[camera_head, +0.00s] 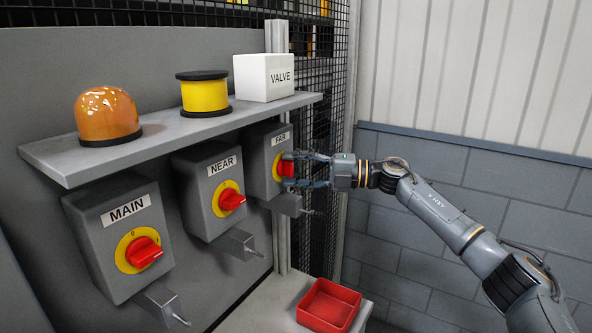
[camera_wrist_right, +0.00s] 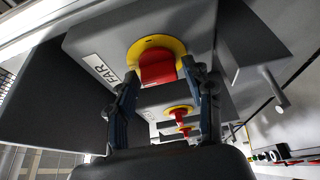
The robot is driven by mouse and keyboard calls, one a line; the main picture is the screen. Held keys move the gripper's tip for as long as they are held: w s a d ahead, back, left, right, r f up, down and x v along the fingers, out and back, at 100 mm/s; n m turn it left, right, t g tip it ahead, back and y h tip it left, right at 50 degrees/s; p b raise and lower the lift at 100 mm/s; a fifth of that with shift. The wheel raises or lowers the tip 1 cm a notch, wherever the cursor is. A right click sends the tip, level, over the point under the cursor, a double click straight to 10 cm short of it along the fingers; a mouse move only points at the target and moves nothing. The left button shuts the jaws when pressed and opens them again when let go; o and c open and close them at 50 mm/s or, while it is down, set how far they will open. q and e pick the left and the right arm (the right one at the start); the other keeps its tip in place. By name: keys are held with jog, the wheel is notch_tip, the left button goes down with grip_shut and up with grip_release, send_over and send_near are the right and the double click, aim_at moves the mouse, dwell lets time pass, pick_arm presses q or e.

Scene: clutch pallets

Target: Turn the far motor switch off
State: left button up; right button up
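The grey FAR switch box (camera_head: 260,150) is the farthest of the row, under the shelf. Its red knob (camera_head: 286,167) sits on a yellow plate and is partly hidden by my right gripper (camera_head: 293,170). In the right wrist view the knob (camera_wrist_right: 157,68) stands between the two fingertips of that gripper (camera_wrist_right: 160,74), one on each side. The fingers are spread, with what looks like a narrow gap to the knob; contact is hard to tell. The knob's exact angle is unclear. My left gripper is not in view.
The NEAR switch (camera_head: 231,199) and MAIN switch (camera_head: 143,252) are to the left, with metal brackets below. The shelf (camera_head: 165,143) above holds an orange lamp (camera_head: 107,113), a yellow cylinder (camera_head: 204,94) and a white VALVE box (camera_head: 263,78). A red tray (camera_head: 329,306) stands below.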

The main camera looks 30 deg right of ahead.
jog(key=v, duration=1.2)
dwell(0.6)
